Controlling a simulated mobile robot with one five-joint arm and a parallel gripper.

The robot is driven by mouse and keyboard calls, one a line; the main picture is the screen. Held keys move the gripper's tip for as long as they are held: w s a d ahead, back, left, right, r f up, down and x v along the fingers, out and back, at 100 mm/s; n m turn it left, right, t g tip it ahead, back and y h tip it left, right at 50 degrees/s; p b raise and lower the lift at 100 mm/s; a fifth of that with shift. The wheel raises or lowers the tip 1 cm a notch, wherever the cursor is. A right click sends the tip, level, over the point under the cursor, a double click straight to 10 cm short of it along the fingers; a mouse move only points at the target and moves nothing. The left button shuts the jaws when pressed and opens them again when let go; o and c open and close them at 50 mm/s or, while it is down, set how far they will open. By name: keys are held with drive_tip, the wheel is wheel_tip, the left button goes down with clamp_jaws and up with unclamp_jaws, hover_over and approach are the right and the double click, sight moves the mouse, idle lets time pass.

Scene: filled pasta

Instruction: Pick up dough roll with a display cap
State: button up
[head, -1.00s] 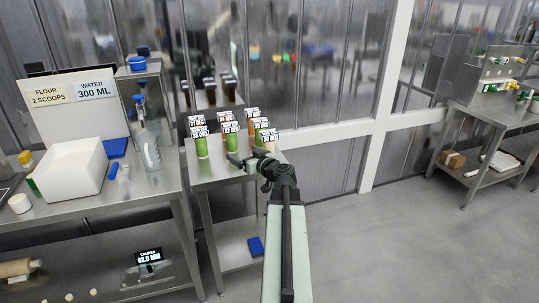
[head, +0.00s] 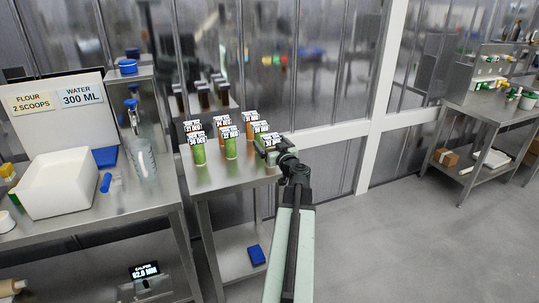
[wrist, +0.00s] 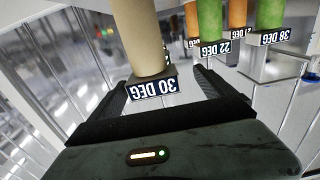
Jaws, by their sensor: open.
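The dough rolls stand upright on a small steel table (head: 212,180), each topped with a dark display cap. A tan roll (wrist: 140,40) with a cap reading 30 DEG (wrist: 152,88) is between the open fingers of my gripper (wrist: 163,80) in the wrist view, with no clear contact. In the head view my gripper (head: 272,157) is at the table's right end and mostly hides this roll; its cap (head: 268,140) shows. Green rolls (head: 199,155) and (head: 231,149) stand to the left. In the wrist view, green rolls read 22 DEG (wrist: 211,20) and 38 DEG (wrist: 270,14).
Orange rolls (wrist: 237,12) stand behind the green ones. A glazed partition (head: 330,70) rises behind the table. Floor at the right (head: 390,240) is clear.

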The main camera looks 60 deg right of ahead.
drive_tip(key=x, duration=0.5)
drive_tip(key=shift+s+d+f, duration=0.1)
drive_tip(key=shift+s+d, duration=0.05)
drive_tip(key=shift+d, duration=0.3)
clamp_jaws()
